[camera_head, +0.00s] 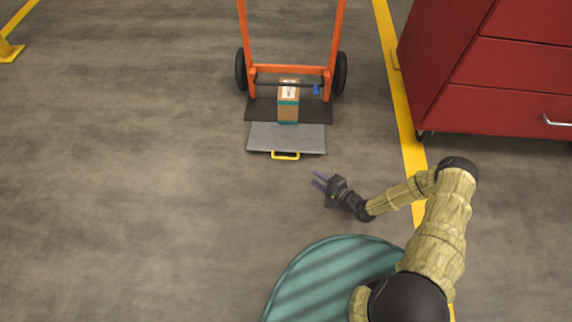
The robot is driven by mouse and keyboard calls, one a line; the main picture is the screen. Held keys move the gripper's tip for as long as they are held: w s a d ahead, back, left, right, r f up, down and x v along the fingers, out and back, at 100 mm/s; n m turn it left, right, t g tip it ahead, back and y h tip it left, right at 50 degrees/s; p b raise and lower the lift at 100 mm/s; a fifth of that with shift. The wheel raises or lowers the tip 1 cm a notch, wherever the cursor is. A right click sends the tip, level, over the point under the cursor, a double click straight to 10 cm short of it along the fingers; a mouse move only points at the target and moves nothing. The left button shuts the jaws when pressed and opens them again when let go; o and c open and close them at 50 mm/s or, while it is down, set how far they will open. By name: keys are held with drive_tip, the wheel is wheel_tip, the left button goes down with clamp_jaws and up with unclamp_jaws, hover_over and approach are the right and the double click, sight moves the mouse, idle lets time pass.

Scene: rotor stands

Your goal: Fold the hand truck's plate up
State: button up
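The orange hand truck (291,69) stands upright at the top centre, with a black wheel on each side. Its grey plate (287,136) lies flat, low at the front, with a yellow handle (285,156) on its near edge. A brown box (288,104) with a white label and teal bands stands behind the plate, on a dark base (262,110). My gripper (319,181) is below and right of the yellow handle, apart from it.
A red drawer cabinet (500,70) on casters stands at the right, beyond a yellow floor line (401,95). A yellow post base (9,50) is at the top left. The floor left of the hand truck is clear.

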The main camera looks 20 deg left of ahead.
sight(286, 158)
drive_tip(key=shift+a, duration=0.2)
drive_tip(key=b+x, duration=0.4)
drive_tip(key=x, duration=0.4)
drive_tip(key=b+x, duration=0.4)
drive_tip(key=x, duration=0.4)
drive_tip(key=shift+w+a+f, duration=0.15)
drive_tip(key=shift+a+f, duration=0.05)
drive_tip(key=shift+f, duration=0.15)
drive_tip(key=shift+w+a, duration=0.1)
drive_tip(key=shift+a, duration=0.15)
drive_tip(key=shift+r, duration=0.1)
clamp_jaws()
